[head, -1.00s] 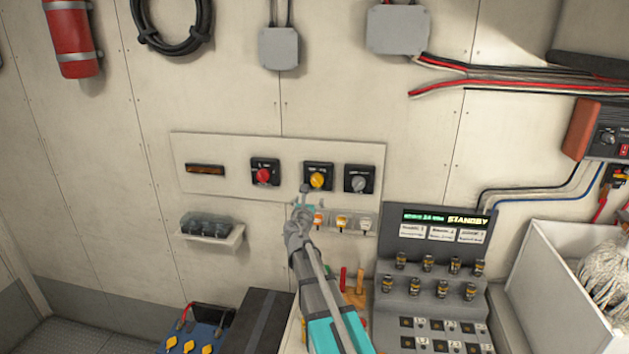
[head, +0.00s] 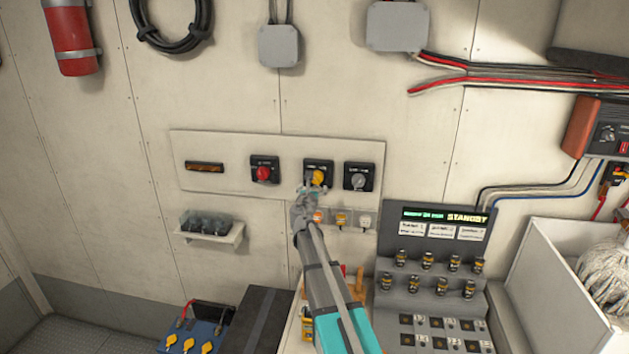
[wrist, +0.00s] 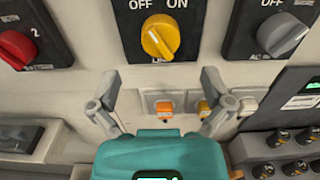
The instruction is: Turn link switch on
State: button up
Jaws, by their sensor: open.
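The link switch is taken to be the yellow rotary knob (head: 318,177) on a black plate, the middle of three on the wall panel (head: 226,180). In the wrist view, the yellow knob (wrist: 160,37) sits below the words OFF and ON. Its ridge seems slanted, upper end toward OFF; the label below it is only partly readable. My gripper (head: 311,189) is just below and in front of this knob, overlapping its plate. In the wrist view my gripper (wrist: 160,82) is open and empty, its fingers apart on either side below the knob, with no contact visible.
A red knob (head: 264,174) is to the left and a grey knob (head: 358,181) to the right. Small orange, yellow and white switches (head: 341,218) sit under the panel. A grey console (head: 440,245) stands lower right. A shelf (head: 212,238) juts out lower left.

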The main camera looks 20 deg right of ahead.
aim_at(316, 180)
jog(key=x, duration=0.7)
jog(key=shift+s, duration=0.1)
